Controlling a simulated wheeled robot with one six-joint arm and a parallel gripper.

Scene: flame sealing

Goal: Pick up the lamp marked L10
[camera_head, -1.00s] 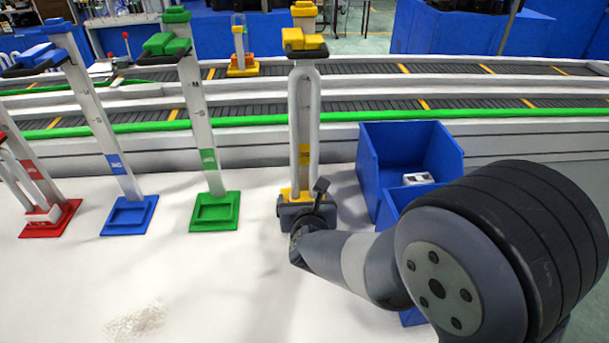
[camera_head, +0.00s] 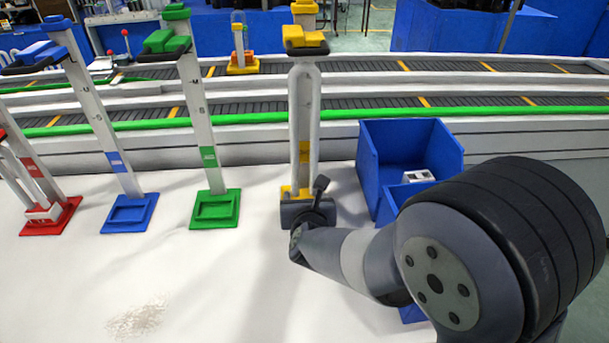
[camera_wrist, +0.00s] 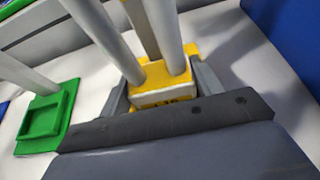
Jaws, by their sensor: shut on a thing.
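The lamp marked L10 is a glass U-tube (camera_head: 316,110) on a yellow base block in front of the yellow stand (camera_head: 306,40). In the wrist view, the yellow block (camera_wrist: 162,82) carries a partly hidden dark marking, and tubes rise from it. My gripper (camera_head: 306,213) is shut on this block, with a grey finger on each side, as the wrist view also shows (camera_wrist: 163,92). The lamp is upright. Whether its base touches the stand's foot cannot be told.
To the left stand a green stand (camera_head: 206,130), a blue stand (camera_head: 110,135) and a red stand (camera_head: 40,175) with a lamp. Blue bins (camera_head: 375,165) are close on the right; one holds a white object (camera_head: 419,175). A conveyor (camera_head: 380,104) runs behind.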

